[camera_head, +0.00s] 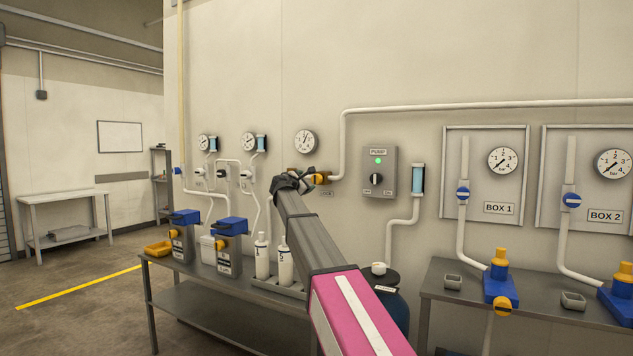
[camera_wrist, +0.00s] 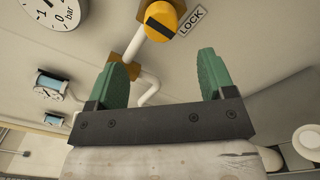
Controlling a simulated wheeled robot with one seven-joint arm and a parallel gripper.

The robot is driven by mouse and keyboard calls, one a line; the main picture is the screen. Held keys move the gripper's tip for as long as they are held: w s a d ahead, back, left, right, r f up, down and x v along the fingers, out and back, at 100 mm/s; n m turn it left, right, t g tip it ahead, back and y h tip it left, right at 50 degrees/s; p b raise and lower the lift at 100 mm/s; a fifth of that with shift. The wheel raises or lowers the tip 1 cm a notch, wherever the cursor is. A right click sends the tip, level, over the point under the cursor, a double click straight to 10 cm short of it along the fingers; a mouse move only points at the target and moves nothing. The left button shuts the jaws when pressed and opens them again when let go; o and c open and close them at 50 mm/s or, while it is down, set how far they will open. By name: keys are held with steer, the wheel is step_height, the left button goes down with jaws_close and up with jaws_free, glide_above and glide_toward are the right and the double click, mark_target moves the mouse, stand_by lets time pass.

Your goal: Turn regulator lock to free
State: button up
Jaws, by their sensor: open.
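The regulator lock is a round yellow knob (camera_wrist: 163,18) with a black bar across its face, on a brown fitting on the wall. A LOCK label (camera_wrist: 191,18) is beside it in the wrist view. In the head view the knob (camera_head: 321,179) shows just right of my gripper, below a round gauge (camera_head: 305,141). My gripper (camera_wrist: 163,66) is open and empty, its two green fingers apart. The knob lies beyond the fingertips, near the top of the wrist view, and the fingers appear clear of it. In the head view my gripper (camera_head: 291,183) partly hides the brown fitting.
A white pipe (camera_head: 342,150) runs from the knob's fitting up and along the wall. A PUMP switch box (camera_head: 379,185) with a lit green light is to the right. Below, a bench (camera_head: 190,270) carries bottles and blue-topped units. A dark blue tank (camera_head: 393,303) stands near my arm.

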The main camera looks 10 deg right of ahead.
mark_target(315, 180)
steer(key=x, duration=1)
steer(key=shift+w, duration=0.1)
steer(key=shift+f, duration=0.1)
steer(key=c, duration=0.9)
